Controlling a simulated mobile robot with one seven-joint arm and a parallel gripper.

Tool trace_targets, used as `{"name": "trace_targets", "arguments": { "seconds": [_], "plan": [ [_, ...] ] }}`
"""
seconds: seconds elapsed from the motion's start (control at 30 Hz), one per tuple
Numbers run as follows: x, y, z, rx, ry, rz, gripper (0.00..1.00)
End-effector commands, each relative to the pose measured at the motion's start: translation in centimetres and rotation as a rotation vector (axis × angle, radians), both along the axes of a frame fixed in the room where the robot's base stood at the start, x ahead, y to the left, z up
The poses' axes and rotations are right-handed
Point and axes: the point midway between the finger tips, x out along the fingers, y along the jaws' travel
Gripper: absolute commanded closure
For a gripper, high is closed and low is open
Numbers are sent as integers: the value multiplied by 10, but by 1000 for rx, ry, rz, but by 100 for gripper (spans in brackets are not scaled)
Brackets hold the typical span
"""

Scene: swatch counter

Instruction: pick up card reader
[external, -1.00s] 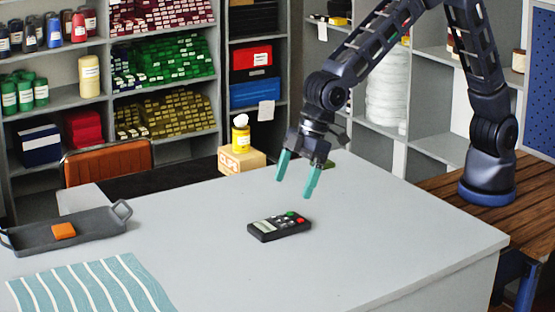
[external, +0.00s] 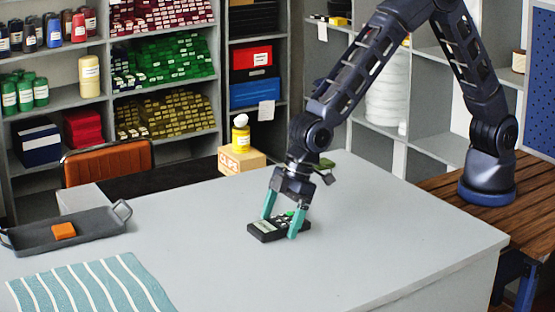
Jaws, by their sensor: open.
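The card reader (external: 265,230) is a small black device with a pale screen and coloured keys, lying flat on the grey counter (external: 390,240). My gripper (external: 280,226) has teal fingers and points down over it. The fingers are apart, one at the reader's far side and one at its near side, with the reader between them. The near finger and the wrist hide part of the keys. I cannot tell whether the fingers touch the reader.
A grey tray (external: 95,228) with an orange block (external: 63,231) stands at the left. A striped teal cloth (external: 90,285) lies at the front left. The counter right of the reader is clear.

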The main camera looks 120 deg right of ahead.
Motion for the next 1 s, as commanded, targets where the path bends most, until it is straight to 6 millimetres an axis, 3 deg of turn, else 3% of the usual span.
{"name": "trace_targets", "arguments": {
  "seconds": [0.13,0.4,0.77,1.0],
  "plan": [
    [0,0,0,0,0,0,11],
    [0,0,1,0,0,0,64],
    [1,0,8,0,-3,0,65],
    [1,0,50,0,-5,0,65]
  ]
}}
